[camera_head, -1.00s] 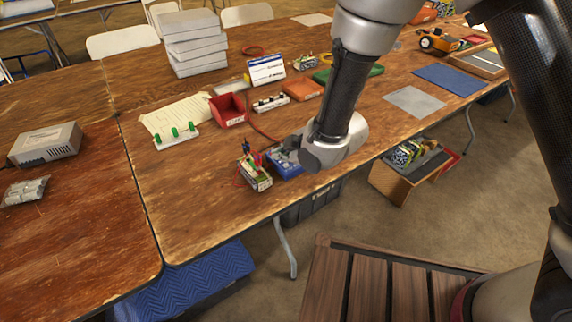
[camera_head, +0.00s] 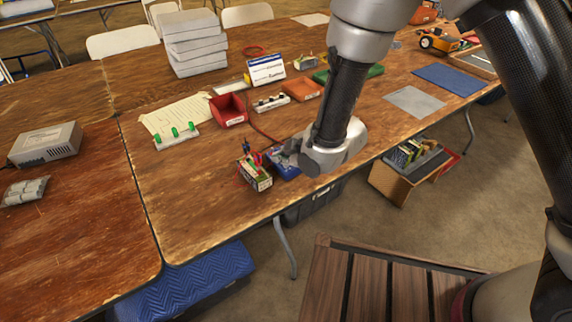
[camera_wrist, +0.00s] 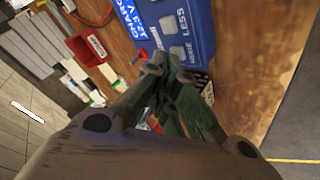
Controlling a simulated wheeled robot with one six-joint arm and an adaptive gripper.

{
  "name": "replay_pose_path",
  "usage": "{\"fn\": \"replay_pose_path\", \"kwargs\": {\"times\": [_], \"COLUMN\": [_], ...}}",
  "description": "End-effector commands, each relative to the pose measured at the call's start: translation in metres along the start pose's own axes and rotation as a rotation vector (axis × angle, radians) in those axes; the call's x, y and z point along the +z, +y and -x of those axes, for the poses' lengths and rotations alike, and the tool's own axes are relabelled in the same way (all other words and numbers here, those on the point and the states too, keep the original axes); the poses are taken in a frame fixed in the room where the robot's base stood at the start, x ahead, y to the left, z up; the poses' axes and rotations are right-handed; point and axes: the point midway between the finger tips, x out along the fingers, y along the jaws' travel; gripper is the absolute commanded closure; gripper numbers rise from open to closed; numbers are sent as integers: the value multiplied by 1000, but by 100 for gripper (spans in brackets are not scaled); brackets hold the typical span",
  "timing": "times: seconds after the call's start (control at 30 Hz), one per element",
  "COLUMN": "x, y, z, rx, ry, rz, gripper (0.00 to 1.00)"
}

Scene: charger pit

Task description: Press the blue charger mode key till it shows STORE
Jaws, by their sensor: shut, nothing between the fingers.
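The blue charger (camera_head: 284,167) stands on the wooden table near its front edge, partly hidden by my arm in the head view. In the wrist view the charger (camera_wrist: 197,28) shows its blue face with white lettering, including "CHARG", "LESS" and "MODE". A grey key (camera_wrist: 177,52) sits by the word "MODE". My gripper (camera_wrist: 160,66) is shut and empty, with its fingertips at the charger's lower edge, close to the key. I cannot tell whether they touch it. The mode reading is not legible.
A battery with red and black leads (camera_head: 256,174) stands left of the charger. A red bin (camera_head: 229,109), a strip with green knobs (camera_head: 177,136) and a white sign (camera_head: 266,69) stand farther back. Bare table lies to the left front.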

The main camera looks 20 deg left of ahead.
Motion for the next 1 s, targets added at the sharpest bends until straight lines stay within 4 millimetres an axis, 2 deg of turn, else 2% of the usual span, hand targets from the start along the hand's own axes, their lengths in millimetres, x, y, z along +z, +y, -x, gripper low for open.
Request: {"fn": "replay_pose_path", "kwargs": {"times": [0.53, 1.0], "x": [2, -6], "y": [-1, 6], "z": [-2, 9], "rx": [-1, -1], "ry": [-1, -1], "rz": [0, 0], "gripper": [100, 100]}}
